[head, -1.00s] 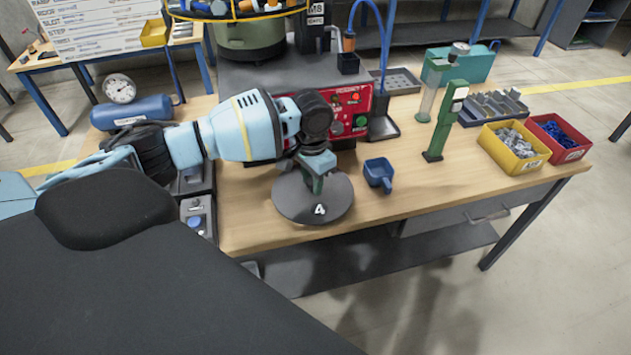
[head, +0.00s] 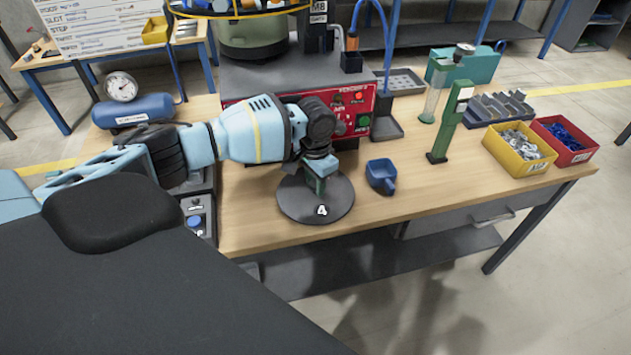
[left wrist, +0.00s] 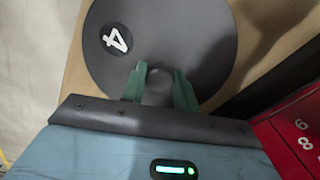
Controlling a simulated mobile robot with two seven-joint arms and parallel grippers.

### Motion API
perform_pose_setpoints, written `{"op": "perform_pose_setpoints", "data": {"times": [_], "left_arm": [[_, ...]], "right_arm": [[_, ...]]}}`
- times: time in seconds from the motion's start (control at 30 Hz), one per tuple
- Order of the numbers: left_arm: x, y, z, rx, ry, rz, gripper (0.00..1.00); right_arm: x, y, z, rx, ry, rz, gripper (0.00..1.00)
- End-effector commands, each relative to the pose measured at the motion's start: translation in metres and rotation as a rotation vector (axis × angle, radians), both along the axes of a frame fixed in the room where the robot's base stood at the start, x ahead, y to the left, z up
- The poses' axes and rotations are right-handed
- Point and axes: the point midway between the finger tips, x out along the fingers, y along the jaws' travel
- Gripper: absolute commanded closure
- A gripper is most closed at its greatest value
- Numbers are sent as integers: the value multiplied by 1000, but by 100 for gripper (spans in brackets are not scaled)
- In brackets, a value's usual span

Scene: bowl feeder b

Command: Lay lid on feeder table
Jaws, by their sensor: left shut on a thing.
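The lid is a flat dark grey disc (head: 340,205) with a white 4 on it. In the head view it is at the front of the wooden feeder table (head: 262,228), level, on or just above the wood; I cannot tell whether it touches. My left gripper (head: 319,184) points down at its middle. In the left wrist view the lid (left wrist: 205,30) fills the upper middle, and the green fingers (left wrist: 158,88) are shut on its central knob (left wrist: 157,84). My right gripper is not in view.
The red control panel (head: 352,108) of the feeder stands behind my left gripper. A blue scoop (head: 381,176) lies close right of the lid. A green stand (head: 449,125), yellow bin (head: 518,150) and red bin (head: 564,139) are further right. Bare wood lies along the front right.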

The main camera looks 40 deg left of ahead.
Motion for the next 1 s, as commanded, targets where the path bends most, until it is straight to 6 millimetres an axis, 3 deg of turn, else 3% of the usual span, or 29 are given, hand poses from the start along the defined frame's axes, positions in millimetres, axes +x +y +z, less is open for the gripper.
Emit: {"op": "perform_pose_setpoints", "data": {"times": [0.17,0.2,0.33,0.73,1.0], "left_arm": [[0,0,-2,0,-1,0,100],[0,0,-2,0,0,0,65],[0,0,-2,1,0,0,48],[0,0,6,1,-1,0,48],[1,0,54,-1,-6,-2,48]], "right_arm": [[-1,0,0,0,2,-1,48],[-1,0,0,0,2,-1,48],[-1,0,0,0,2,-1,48],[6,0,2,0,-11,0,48],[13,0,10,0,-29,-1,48]]}}
